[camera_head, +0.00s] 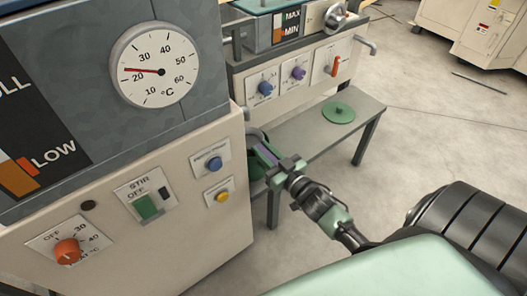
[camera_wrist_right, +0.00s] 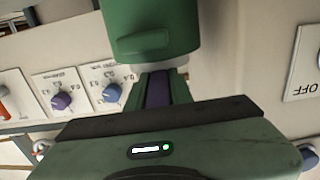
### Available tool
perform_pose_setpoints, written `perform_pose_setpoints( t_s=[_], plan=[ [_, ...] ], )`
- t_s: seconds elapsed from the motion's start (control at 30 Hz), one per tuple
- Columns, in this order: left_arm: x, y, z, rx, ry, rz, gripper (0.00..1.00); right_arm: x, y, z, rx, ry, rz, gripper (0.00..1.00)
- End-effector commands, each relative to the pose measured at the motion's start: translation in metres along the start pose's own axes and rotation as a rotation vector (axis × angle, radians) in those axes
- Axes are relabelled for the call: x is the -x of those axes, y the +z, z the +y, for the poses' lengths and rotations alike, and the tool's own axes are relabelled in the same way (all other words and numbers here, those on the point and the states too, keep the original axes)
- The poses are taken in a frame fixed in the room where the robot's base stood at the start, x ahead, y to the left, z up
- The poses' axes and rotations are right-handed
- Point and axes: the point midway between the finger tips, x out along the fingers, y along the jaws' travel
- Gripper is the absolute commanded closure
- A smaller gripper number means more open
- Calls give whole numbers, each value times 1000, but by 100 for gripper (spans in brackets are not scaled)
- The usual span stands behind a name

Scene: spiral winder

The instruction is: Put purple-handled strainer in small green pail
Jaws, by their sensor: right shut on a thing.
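My right gripper (camera_head: 268,156) is shut on the purple handle of the strainer (camera_head: 266,152), beside the near machine's right side. The purple handle (camera_wrist_right: 158,88) also shows between the fingers in the right wrist view. The strainer's head cannot be made out clearly. A green, rounded object (camera_wrist_right: 150,28), which looks like the small green pail, is straight beyond the fingers in the wrist view. Whether the strainer touches it or is inside it, I cannot tell. In the head view the pail is mostly hidden behind the gripper and machine. My left gripper is not in view.
A grey bench (camera_head: 300,128) stands behind the gripper, with a green round disc (camera_head: 339,112) on it. The near machine (camera_head: 190,215) with its dial (camera_head: 155,65) is close on the left. Another machine with knobs (camera_head: 295,75) stands behind. Floor at right is mostly open.

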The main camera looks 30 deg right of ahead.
Motion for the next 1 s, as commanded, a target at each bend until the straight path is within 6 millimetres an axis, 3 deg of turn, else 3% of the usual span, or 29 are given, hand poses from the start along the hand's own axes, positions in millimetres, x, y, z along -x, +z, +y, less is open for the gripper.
perform_pose_setpoints(
  t_s=[0.6, 0.63, 0.7, 1.0],
  plan=[
    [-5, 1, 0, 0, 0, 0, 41, 0, 11, 0, 0, 0, 1, 100],
    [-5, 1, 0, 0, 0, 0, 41, 0, 11, 0, 0, 0, 0, 73],
    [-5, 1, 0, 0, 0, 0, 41, 0, 11, 0, 0, 0, 0, 57],
    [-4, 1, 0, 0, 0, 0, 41, 0, 10, 0, 0, 0, 1, 57]
  ],
)
